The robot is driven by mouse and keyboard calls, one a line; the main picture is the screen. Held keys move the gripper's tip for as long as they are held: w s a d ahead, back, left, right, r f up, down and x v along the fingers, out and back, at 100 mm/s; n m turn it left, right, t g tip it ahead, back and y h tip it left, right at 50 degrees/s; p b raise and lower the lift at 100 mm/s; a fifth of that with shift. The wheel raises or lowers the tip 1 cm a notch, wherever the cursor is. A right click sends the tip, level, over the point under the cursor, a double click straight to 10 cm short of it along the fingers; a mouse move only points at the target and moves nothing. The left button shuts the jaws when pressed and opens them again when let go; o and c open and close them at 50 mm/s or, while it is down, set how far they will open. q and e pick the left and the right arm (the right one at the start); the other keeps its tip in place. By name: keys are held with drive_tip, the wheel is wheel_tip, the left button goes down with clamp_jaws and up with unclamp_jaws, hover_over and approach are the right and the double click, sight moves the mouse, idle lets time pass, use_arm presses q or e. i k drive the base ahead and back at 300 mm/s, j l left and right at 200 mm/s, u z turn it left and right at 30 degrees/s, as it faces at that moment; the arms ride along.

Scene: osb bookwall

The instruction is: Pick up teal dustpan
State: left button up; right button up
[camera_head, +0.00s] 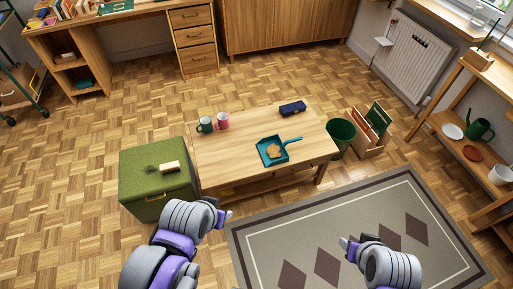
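The teal dustpan (265,158) lies on the low wooden table (232,159), near its front right part. Its handle points right and a brownish thing (273,150) lies in its pan. My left gripper (226,216) is in front of the table's left end, below and left of the dustpan in the picture, and apart from it. My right gripper (346,243) is over the rug, well apart from the dustpan. Both grippers are small and seen from behind, so I cannot make out their fingers' opening.
A green mug (205,125), a pink mug (222,121) and a dark blue case (292,108) stand on the table. A green ottoman (150,190) is left, a green bin (341,137) and wooden crate (369,143) right. The patterned rug (300,220) looks clear.

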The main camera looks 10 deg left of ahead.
sight(271, 152)
drive_tip(key=i+l+u, duration=0.25)
drive_tip(key=u, duration=0.2)
drive_tip(key=i+l+u, duration=0.15)
drive_tip(key=l+u, duration=0.25)
drive_tip(key=l, duration=0.15)
drive_tip(key=i+l+u, duration=0.1)
drive_tip(key=l, duration=0.25)
drive_tip(key=i+l+u, duration=0.1)
drive_tip(key=l, duration=0.25)
drive_tip(key=l+u, duration=0.1)
drive_tip(key=l, duration=0.25)
drive_tip(key=i+l, duration=0.1)
drive_tip(key=l, duration=0.4)
drive_tip(key=i+l, duration=0.1)
drive_tip(key=l, duration=0.4)
drive_tip(key=i+l, duration=0.1)
drive_tip(key=l, duration=0.4)
drive_tip(key=i+l+u, duration=0.1)
drive_tip(key=l, duration=0.4)
